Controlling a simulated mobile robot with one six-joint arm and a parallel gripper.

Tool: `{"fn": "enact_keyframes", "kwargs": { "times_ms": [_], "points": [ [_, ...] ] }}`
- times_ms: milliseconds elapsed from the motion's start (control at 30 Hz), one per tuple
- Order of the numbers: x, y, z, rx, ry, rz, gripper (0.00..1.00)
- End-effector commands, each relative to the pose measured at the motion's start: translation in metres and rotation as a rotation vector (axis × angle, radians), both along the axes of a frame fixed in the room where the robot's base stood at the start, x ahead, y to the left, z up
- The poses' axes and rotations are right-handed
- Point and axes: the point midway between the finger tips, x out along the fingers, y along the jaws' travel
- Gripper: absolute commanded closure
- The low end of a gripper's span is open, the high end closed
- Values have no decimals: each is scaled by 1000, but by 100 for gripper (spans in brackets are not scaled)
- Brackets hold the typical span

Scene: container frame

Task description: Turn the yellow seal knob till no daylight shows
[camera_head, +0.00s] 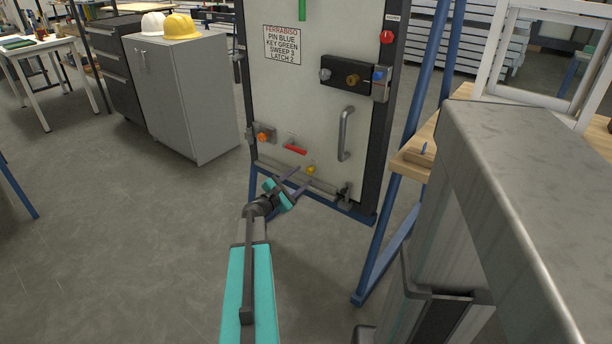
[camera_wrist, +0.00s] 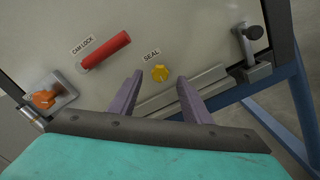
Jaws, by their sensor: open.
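The yellow seal knob (camera_head: 311,170) sits low on the pale door panel (camera_head: 310,90), above the grey strip along its bottom edge. In the wrist view the yellow seal knob (camera_wrist: 160,73) shows under a "SEAL" label, just beyond and between my gripper's fingertips. My gripper (camera_head: 304,176) is open, with its two purple fingers (camera_wrist: 160,78) apart and nothing held between them. The fingers point at the panel near the knob; I cannot tell whether they touch the panel. Whether daylight shows at the bottom strip cannot be told.
A red cam lock handle (camera_wrist: 105,50) and an orange knob (camera_wrist: 44,98) lie left of the seal knob. A latch (camera_wrist: 250,50) is at the panel's lower right corner. A grey pull handle (camera_head: 345,133) stands out above right. Blue frame legs flank the panel. Open floor lies left.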

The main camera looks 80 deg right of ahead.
Motion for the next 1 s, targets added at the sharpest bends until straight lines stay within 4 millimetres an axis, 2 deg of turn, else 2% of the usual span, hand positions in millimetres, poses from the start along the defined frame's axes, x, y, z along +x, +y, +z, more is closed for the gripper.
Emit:
{"fn": "enact_keyframes", "kwargs": {
  "times_ms": [100, 300, 700, 767, 967, 1000],
  "points": [
    [-7, -15, -1, -1, 0, -2, 56],
    [-15, -28, -1, 0, 0, -1, 56],
    [-18, -31, 0, 1, 0, -1, 56],
    [-18, -31, 0, 1, 0, -1, 63],
    [-18, -31, 0, 1, 0, -1, 96],
    [-18, -31, 0, 1, 0, -1, 97]
  ]
}}
